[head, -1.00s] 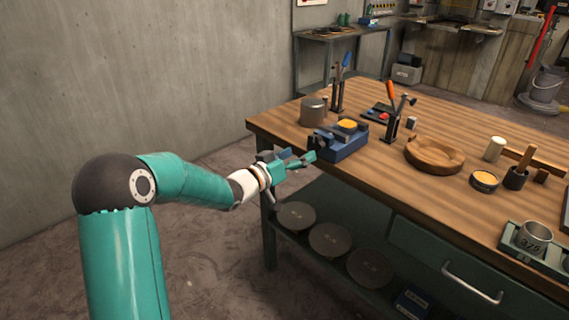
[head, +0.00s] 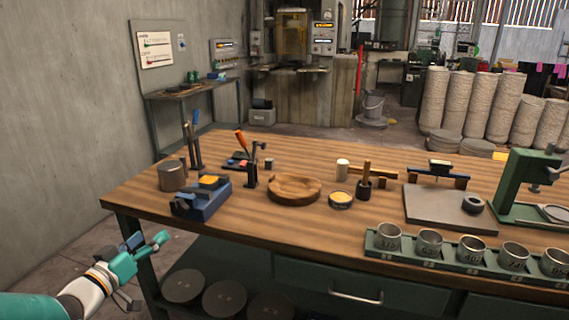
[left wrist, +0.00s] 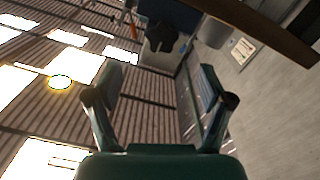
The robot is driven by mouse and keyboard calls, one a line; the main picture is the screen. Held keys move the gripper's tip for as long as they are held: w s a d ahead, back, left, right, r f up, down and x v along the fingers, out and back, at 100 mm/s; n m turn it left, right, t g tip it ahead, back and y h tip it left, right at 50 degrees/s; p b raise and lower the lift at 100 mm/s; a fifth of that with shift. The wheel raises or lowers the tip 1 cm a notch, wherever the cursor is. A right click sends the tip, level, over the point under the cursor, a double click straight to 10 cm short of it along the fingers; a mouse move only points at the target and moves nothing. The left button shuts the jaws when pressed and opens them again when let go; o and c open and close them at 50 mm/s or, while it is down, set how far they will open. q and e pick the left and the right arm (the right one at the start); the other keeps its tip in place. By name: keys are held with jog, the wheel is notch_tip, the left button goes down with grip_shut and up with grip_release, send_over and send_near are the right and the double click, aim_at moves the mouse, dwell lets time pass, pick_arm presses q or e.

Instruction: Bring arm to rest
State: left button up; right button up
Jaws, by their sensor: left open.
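My left arm comes in at the lower left of the head view. Its teal gripper (head: 146,262) is off the left end of the workbench (head: 240,235), beside the bench leg and below the top's edge. In the left wrist view the gripper (left wrist: 160,85) has its two fingers spread apart with nothing between them. Past the fingers that view shows a bright slatted roof and a dark bench edge. My right gripper does not show in either view.
A blue vise (head: 203,200) and a grey cylinder (head: 172,176) stand near the bench's left end. A wooden bowl (head: 294,188) is mid-bench. A green rack (head: 400,254) with several metal cups lines the front edge. Grey discs (head: 224,298) lie on the lower shelf.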

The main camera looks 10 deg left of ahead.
pick_arm(q)
jog(key=w+d+f+g+h+p, duration=0.1)
jog(key=w+d+f+h+p, duration=0.15)
jog(key=d, duration=0.55)
jog(key=w+d+f+g+h+p, duration=0.1)
jog(key=d+f+g+p, duration=0.2)
jog(key=d, duration=0.4)
jog(key=s+d+f+n+g+p, duration=0.1)
jog(key=s+d+f+g+p, duration=0.25)
jog(key=d+f, duration=0.55)
jog(key=s+d+f+g, duration=0.2)
jog(key=s+f+g, duration=0.1)
jog(key=s, duration=0.5)
jog(key=s+d+f+m+g+p, duration=0.1)
jog(key=s+d+f+g, duration=0.1)
jog(key=s+f, duration=0.4)
jog(key=s+d+f+g+y+p, duration=0.1)
jog(key=s+d+f+g, duration=0.2)
jog(key=s, duration=0.7)
notch_tip(320, 180, down, 2)
jog(key=shift+f+m+g, duration=0.2)
jog(key=shift+m+g, duration=0.2)
jog(key=shift+g, duration=0.55)
